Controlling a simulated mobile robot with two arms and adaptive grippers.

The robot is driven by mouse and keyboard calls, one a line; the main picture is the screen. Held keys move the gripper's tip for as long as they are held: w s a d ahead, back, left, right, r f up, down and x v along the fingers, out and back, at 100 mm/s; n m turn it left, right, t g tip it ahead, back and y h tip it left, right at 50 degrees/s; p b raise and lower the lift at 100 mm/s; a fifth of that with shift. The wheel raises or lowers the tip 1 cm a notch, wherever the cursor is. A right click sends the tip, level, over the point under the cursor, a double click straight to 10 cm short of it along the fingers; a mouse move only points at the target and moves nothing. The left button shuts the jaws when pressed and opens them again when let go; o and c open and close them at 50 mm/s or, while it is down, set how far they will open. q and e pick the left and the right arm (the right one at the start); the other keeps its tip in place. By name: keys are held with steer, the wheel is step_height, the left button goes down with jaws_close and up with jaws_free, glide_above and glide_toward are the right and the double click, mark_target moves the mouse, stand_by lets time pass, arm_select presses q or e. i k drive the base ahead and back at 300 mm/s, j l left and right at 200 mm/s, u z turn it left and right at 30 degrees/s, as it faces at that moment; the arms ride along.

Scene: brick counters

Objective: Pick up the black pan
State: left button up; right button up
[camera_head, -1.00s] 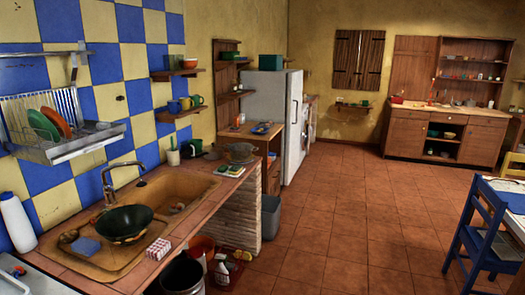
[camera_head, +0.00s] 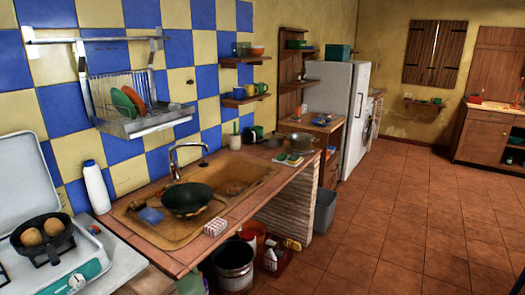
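A black pan (camera_head: 42,247) sits on a light-coloured camping stove (camera_head: 90,270) at the lower left. Two round brown items (camera_head: 54,228) lie in it. A second dark pan, wider and wok-like (camera_head: 188,199), rests in the brown sink (camera_head: 262,178) under the tap. Neither of my grippers is in view.
A white bottle (camera_head: 97,187) stands between the stove and the sink. A dish rack (camera_head: 160,122) hangs above. A metal bucket (camera_head: 234,268) stands below the counter. The tiled floor (camera_head: 400,220) at right is clear.

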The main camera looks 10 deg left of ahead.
mark_target(49, 244)
steer(key=k+u, duration=0.1)
steer(key=u, duration=1.75)
